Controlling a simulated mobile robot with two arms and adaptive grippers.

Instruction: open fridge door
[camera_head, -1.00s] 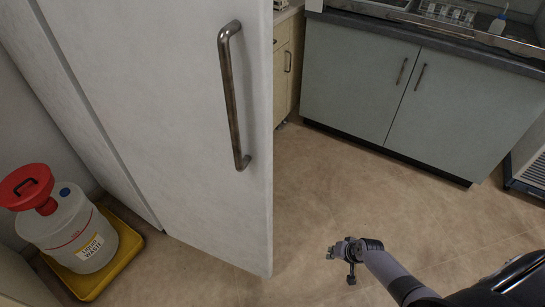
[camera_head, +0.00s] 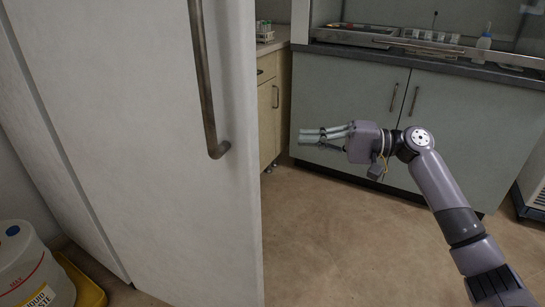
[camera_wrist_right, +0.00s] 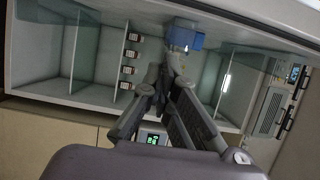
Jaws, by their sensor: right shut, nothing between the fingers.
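The white fridge door (camera_head: 160,170) fills the left of the head view. Its long dark metal handle (camera_head: 205,90) runs upright near the door's right edge, and the handle's top is cut off. My right gripper (camera_head: 299,136) is raised just right of the door edge in the picture, with its fingers pointing left. It is shut and empty, apart from the handle. In the right wrist view my gripper (camera_wrist_right: 175,58) has its fingertips together in front of a white shelved compartment (camera_wrist_right: 95,92) with several small brown-capped bottles. I cannot tell whether this is the fridge's inside. My left gripper is not in view.
Green-grey cabinets (camera_head: 350,95) under a dark counter stand behind my right arm. A wooden cabinet (camera_head: 266,120) is beside them. The floor (camera_head: 340,245) right of the door is clear.

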